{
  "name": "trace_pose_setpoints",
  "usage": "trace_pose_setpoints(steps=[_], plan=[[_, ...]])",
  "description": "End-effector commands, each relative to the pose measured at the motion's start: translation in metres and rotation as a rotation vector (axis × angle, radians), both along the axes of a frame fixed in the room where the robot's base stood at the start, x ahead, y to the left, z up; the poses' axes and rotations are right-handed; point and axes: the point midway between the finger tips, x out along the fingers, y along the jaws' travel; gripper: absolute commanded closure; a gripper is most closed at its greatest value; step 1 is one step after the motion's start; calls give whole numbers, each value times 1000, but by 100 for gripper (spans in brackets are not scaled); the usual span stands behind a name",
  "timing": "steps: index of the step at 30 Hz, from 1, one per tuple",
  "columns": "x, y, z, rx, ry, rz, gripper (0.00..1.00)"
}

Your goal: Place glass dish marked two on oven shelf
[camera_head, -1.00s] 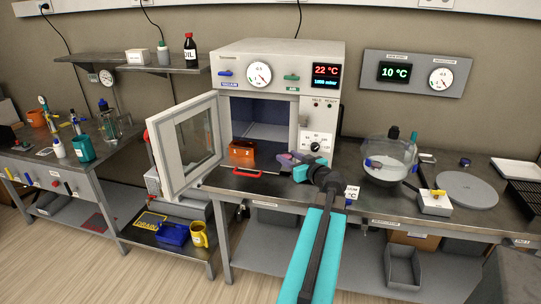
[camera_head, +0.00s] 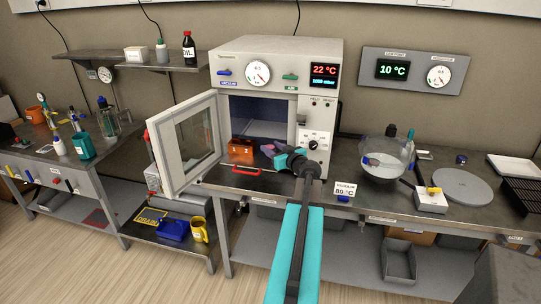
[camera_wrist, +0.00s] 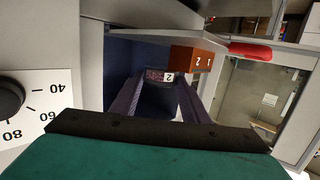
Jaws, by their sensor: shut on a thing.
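The oven (camera_head: 278,52) stands on the bench with its door (camera_head: 186,146) swung open to the left. Its pale shelf (camera_head: 262,129) shows inside the dark chamber. My gripper (camera_head: 268,150) is at the front of the opening, on its right side. In the wrist view my gripper (camera_wrist: 160,98) has both fingers reaching forward to a small dish with a white label marked 2 (camera_wrist: 164,77), and is shut on it. The dish's sides are mostly hidden by the fingers. The orange rack (camera_head: 241,151) is just left of my gripper; in the wrist view the rack (camera_wrist: 198,60) shows the numbers 1 and 2.
The oven's right front with its dial (camera_head: 314,145) is close beside my gripper. A glass bowl (camera_head: 384,168) and a round grey plate (camera_head: 462,185) are on the bench at right.

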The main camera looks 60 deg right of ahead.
Motion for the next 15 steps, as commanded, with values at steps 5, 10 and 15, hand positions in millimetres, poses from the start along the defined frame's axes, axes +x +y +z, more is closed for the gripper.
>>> trace_pose_setpoints(steps=[5, 10, 15], plan=[[10, -4, 0, 0, 0, 2, 84], [12, -5, -13, 4, 0, 0, 84], [12, -5, -28, 3, 1, 0, 84]])
